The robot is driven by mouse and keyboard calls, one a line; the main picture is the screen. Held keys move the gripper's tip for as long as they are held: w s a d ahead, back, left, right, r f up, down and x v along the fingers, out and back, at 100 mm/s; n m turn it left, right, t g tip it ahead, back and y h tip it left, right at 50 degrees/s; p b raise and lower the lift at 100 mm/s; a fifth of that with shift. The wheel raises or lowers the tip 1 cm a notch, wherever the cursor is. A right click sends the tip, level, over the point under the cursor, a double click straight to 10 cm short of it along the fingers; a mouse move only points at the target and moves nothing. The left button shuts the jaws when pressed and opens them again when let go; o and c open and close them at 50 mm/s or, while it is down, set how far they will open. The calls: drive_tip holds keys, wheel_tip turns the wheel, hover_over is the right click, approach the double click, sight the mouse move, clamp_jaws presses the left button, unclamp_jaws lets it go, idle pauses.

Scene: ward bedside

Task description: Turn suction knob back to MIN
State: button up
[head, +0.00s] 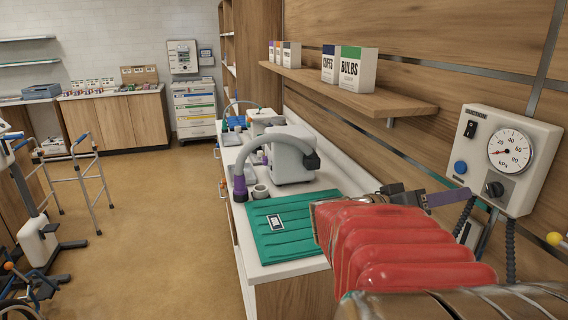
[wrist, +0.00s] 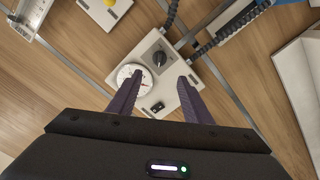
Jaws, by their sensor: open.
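The suction unit (head: 522,138) is a cream wall box at the right of the head view. In the wrist view the knob (wrist: 159,58) shows beyond and between the two spread fingers of my gripper (wrist: 157,85). Nothing is between the fingers. The MIN mark is too small to read.
Dark corrugated hoses (head: 511,250) hang below the box. A yellow knob (head: 554,239) sits on the wall to the right. A wooden shelf (head: 400,103) with boxes is above left.

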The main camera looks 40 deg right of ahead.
sight(487, 189)
drive_tip(key=x, duration=1.1)
drive_tip(key=shift+s+d, duration=0.2)
drive_tip(key=shift+d, duration=0.05)
drive_tip(key=shift+c, duration=0.7)
drive_tip(key=c, duration=0.9)
